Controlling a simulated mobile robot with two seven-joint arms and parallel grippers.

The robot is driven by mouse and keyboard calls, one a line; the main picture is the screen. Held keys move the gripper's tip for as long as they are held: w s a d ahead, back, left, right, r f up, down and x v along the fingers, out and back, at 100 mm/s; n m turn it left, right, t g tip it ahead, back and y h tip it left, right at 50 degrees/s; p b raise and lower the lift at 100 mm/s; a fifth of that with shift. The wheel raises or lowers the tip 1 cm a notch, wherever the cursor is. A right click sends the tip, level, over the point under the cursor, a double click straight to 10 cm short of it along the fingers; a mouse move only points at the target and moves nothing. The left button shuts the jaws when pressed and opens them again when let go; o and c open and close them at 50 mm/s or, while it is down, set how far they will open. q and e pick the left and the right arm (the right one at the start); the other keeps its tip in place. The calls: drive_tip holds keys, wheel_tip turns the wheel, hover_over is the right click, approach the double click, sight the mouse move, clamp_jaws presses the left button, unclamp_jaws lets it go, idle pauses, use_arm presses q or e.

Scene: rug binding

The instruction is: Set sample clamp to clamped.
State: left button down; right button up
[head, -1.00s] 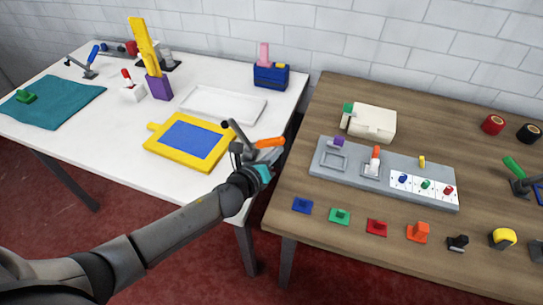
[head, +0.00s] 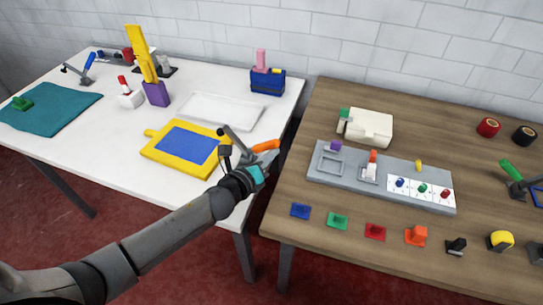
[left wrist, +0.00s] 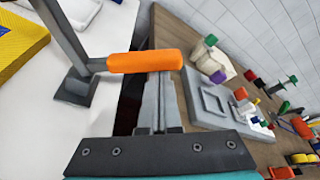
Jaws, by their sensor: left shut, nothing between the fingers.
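A clamp with a dark metal arm and an orange handle (head: 265,146) stands at the right edge of the white table; I take it for the sample clamp. Its handle points right, out past the table edge. My left gripper (head: 243,166) is shut and empty, right by this handle. In the left wrist view the closed fingers (left wrist: 162,85) end at the orange handle (left wrist: 145,62), which hides their tips; I cannot tell whether they touch. The clamp's dark base (left wrist: 76,88) shows at left there. My right gripper is not in view.
A yellow frame with a blue panel (head: 168,165) and a white tray (head: 255,108) lie close by on the white table (head: 105,145). A gap separates it from the wooden table (head: 345,245), which holds a grey panel (head: 340,182) and several small coloured parts.

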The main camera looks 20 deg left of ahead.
sight(260, 145)
use_arm(q)
drive_tip(key=shift+a+r+n+h, duration=0.5)
drive_tip(key=shift+a+r+n, duration=0.05)
drive_tip(key=shift+r+n, duration=0.25)
drive_tip(key=shift+a+r+n+t+h+b, duration=0.45)
drive_tip(key=shift+a+r+n, duration=0.3)
drive_tip(key=shift+n, duration=0.35)
drive_tip(key=a+n, duration=0.1)
drive_tip(key=a+r+n+t+b, duration=0.1)
drive_tip(key=n, duration=0.1)
drive_tip(key=a+n+h+b, duration=0.1)
drive_tip(key=a+n, duration=0.1)
drive_tip(key=shift+w+r+t, duration=0.15)
drive_tip(key=shift+r+t, duration=0.1)
drive_tip(key=shift+r, duration=0.1)
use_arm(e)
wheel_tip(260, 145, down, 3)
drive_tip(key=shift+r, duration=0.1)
use_arm(q)
drive_tip(key=shift+a, duration=0.15)
drive_tip(key=shift+a, duration=0.1)
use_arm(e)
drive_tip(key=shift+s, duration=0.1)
